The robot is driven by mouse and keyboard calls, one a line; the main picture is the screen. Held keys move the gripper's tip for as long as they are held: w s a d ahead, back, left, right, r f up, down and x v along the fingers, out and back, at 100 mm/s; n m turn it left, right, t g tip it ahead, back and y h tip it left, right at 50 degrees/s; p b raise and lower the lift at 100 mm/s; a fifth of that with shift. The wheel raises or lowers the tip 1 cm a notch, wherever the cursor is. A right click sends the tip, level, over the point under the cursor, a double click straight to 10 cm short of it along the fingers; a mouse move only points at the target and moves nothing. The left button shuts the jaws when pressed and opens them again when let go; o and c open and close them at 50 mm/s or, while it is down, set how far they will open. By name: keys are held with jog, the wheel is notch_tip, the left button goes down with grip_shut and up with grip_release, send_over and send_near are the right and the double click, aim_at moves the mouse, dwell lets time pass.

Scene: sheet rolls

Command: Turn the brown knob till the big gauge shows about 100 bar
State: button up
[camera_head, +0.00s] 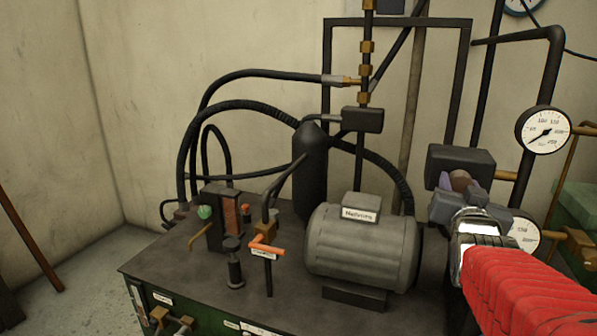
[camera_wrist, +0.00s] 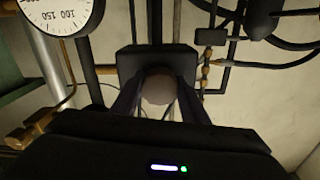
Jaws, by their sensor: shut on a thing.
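The brown knob (camera_head: 459,181) is round and sits in front of a dark block valve; it also shows in the wrist view (camera_wrist: 158,88). My gripper (camera_head: 457,192) is shut on it, one dark finger on each side. A big white gauge (camera_head: 543,130) is at the upper right; its needle points to the lower left, near the low end. A second white gauge (camera_head: 526,236) is partly hidden behind my gripper. A gauge dial (camera_wrist: 62,12), cut off by the frame, shows upside down in the wrist view; its needle cannot be made out.
A grey motor (camera_head: 362,243) and a black cylinder (camera_head: 310,170) stand on the dark bench (camera_head: 190,275). An orange-handled valve (camera_head: 266,245) is left of the motor. Black hoses and pipes run behind and around the block (camera_head: 461,160).

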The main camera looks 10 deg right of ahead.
jog(key=shift+m, duration=0.3)
jog(key=m, duration=0.9)
dwell(0.3)
jog(key=o, duration=1.1)
jog(key=shift+c, duration=0.2)
jog(key=shift+s+a, duration=0.1)
